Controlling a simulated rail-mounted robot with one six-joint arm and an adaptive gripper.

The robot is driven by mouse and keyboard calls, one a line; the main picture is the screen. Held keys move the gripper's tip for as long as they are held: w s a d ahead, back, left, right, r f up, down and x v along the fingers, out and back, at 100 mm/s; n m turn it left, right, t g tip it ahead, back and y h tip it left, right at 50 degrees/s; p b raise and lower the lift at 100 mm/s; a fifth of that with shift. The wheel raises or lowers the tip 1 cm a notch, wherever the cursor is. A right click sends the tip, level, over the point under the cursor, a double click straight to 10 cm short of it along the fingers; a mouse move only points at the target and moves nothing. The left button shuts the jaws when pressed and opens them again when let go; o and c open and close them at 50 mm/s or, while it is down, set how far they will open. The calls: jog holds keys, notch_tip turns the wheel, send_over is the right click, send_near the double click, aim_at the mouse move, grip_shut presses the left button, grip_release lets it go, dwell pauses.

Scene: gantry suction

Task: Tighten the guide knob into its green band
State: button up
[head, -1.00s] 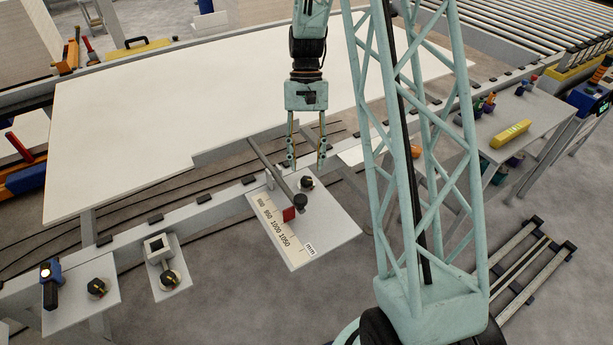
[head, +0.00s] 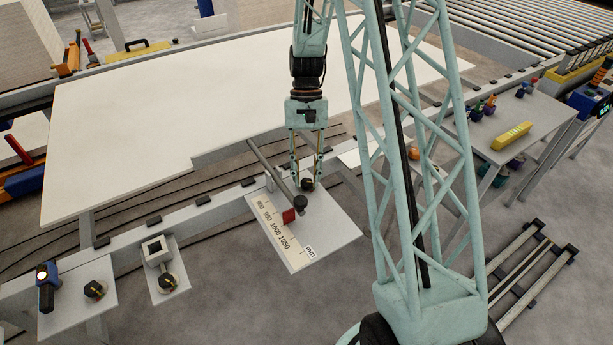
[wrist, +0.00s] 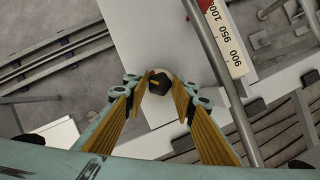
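The guide knob (head: 307,184) is a small dark knob standing on a light plate (head: 335,228) beside a millimetre scale. In the wrist view the knob (wrist: 159,84) shows a yellow pointer line on top and a bit of red at its upper left edge. I cannot make out a green band. My gripper (head: 306,179) points down over the knob, with one finger on each side. In the wrist view the open fingers (wrist: 160,96) flank the knob with gaps on both sides. I cannot tell how far the fingertips reach down.
A grey bar (head: 270,168) runs close beside the knob, with a dark round end (head: 300,202). Two other dark knobs (head: 95,289) (head: 168,283) are at the lower left. The plate's right part is clear.

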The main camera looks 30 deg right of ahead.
jog(key=c, duration=0.4)
jog(key=shift+o, duration=0.2)
jog(key=shift+r+m+p, duration=0.1)
jog(key=shift+m+p, duration=0.2)
jog(key=shift+m+y+p, duration=0.3)
jog(key=shift+m+p, duration=0.15)
jog(key=shift+m, duration=0.35)
jog(key=o, duration=0.8)
jog(key=shift+t, duration=0.3)
jog(key=shift+o, duration=0.2)
jog(key=shift+d, duration=0.1)
